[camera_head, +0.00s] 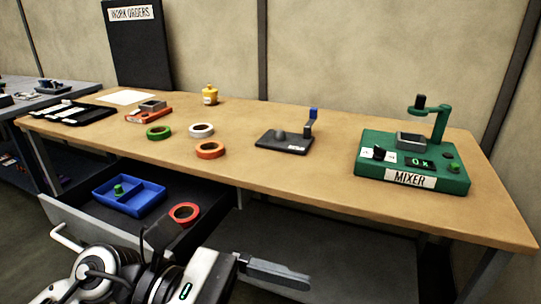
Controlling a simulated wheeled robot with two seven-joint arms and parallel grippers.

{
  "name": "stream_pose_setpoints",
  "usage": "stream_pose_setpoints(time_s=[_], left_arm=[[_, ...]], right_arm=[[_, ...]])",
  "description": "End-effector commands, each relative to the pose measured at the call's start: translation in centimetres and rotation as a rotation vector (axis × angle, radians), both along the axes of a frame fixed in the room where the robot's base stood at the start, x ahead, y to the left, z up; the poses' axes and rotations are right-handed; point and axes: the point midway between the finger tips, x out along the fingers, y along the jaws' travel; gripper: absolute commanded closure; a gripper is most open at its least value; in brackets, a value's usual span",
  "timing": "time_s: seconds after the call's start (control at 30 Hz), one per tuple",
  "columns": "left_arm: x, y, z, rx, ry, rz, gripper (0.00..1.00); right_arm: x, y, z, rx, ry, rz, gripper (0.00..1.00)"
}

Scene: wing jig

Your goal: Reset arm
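My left arm comes in from the bottom left, and my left gripper (278,274) is low in front of the open drawer (75,222) and below the table top. Its dark fingers point right, and nothing is seen between them. I cannot tell whether they are open or shut. My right gripper is out of view.
The drawer holds a blue divided tray (152,206) with a green piece (118,189), and a red ring (184,213). The wooden table (300,178) carries several tape rings, a black scale-like device (270,141), a yellow pot (209,95) and a green mixer (440,178). Its front middle is clear.

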Motion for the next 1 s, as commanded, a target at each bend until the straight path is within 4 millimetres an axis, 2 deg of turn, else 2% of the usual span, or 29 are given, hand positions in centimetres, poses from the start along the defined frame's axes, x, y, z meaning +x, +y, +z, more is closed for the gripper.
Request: stream_pose_setpoints(time_s=[0.03,0.1,0.17,0.2,0.23,0.27,0.3,0.37,0.4,0.5,0.53,0.6,0.73,0.83,1.0], left_arm=[[0.9,-0.4,2.0,-0.167,0.286,0.080,0.03],[3.9,0.5,3.8,-0.391,0.707,0.189,0.03],[7.1,2.3,3.5,-0.578,1.080,0.279,0.03],[9.2,4.0,2.1,-0.703,1.335,0.335,0.03],[10.6,5.2,0.5,-0.791,1.513,0.373,0.03],[11.6,6.4,-1.1,-0.872,1.672,0.404,0.03],[12.5,7.8,-3.7,-0.973,1.868,0.444,0.03],[13.0,9.7,-7.9,-1.117,2.138,0.494,0.03],[12.8,10.7,-10.8,-1.209,2.301,0.524,0.03],[11.0,12.6,-17.4,-1.427,2.647,0.585,0.03],[10.2,13.0,-19.1,1.461,-2.687,-0.589,0.03],[8.2,13.5,-22.4,1.386,-2.495,-0.538,0.03],[5.2,13.9,-26.2,1.297,-2.260,-0.479,0.03],[4.0,13.9,-27.4,1.266,-2.179,-0.457,0.03],[3.7,13.9,-27.7,1.257,-2.159,-0.451,0.03]], right_arm=[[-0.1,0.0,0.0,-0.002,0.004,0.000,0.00],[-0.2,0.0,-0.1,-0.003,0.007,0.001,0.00],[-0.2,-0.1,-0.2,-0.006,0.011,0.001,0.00],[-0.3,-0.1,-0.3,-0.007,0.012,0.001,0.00],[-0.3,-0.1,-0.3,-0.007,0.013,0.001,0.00],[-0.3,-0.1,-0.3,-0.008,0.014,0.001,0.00],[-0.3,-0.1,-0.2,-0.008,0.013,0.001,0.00],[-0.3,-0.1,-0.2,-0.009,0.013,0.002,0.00],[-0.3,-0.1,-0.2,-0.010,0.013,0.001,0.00],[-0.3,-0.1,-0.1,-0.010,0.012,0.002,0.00],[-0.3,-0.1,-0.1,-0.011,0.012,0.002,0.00],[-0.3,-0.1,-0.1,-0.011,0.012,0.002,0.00],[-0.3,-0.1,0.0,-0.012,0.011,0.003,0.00],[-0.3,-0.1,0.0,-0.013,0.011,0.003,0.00],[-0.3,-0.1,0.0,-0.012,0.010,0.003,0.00]])
